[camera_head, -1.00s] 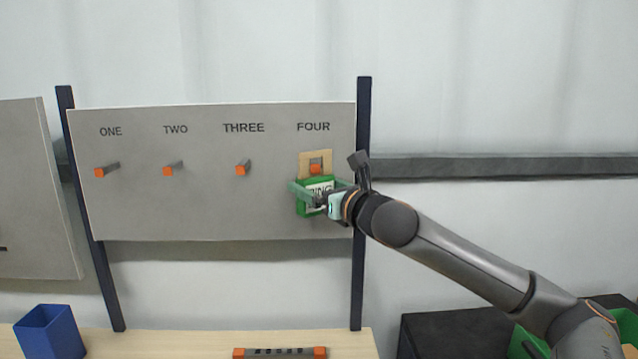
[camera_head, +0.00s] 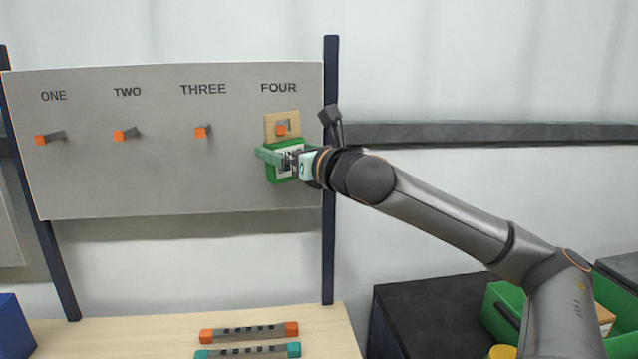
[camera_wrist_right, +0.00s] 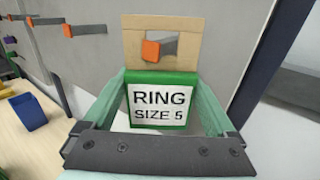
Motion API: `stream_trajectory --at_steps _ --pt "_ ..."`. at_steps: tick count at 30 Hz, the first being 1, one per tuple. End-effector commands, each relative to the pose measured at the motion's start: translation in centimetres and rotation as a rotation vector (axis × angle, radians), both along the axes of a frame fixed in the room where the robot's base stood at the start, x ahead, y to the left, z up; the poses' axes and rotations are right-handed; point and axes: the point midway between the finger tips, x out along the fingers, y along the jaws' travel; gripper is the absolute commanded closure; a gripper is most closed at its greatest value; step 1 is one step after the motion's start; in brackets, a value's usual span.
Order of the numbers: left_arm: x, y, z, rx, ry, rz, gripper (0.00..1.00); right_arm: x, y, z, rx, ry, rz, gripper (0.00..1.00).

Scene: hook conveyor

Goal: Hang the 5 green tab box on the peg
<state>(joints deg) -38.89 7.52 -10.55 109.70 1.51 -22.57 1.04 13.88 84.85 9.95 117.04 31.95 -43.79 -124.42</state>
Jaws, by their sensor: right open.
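The green box (camera_head: 271,174) with a tan tab sits against the grey board under the word FOUR. Its label (camera_wrist_right: 159,106) reads RING SIZE 5 in the right wrist view. The orange-tipped peg (camera_head: 281,130) comes through the hole in the tan tab (camera_wrist_right: 190,60), so the box hangs upright on it. My right gripper (camera_head: 274,154) is open, with one pale green finger on each side of the box. I cannot tell whether the fingers touch it. My left gripper is in neither view.
Pegs under ONE (camera_head: 47,138), TWO (camera_head: 125,134) and THREE (camera_head: 203,131) are empty. A dark post (camera_head: 329,240) stands at the board's right edge. Bars with orange (camera_head: 250,332) and teal ends lie on the table below. A green bin (camera_head: 497,310) is at lower right.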

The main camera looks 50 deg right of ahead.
Motion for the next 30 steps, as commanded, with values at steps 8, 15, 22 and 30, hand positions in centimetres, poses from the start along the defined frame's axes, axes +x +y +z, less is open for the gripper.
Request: stream_trajectory --at_steps 8,15,22,30 --pt "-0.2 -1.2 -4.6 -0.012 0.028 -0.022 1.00 -1.8 0.3 -0.9 0.006 0.004 -0.005 0.00" --pt "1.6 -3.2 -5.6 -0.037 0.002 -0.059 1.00 -3.9 1.1 -0.8 0.007 0.001 0.005 0.00" --pt "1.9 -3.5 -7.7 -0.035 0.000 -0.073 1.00 -7.1 1.9 -0.7 0.007 -0.002 0.011 0.00" --pt "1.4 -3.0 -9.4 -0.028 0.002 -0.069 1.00 -10.5 2.7 -0.2 0.006 -0.001 0.016 0.00"
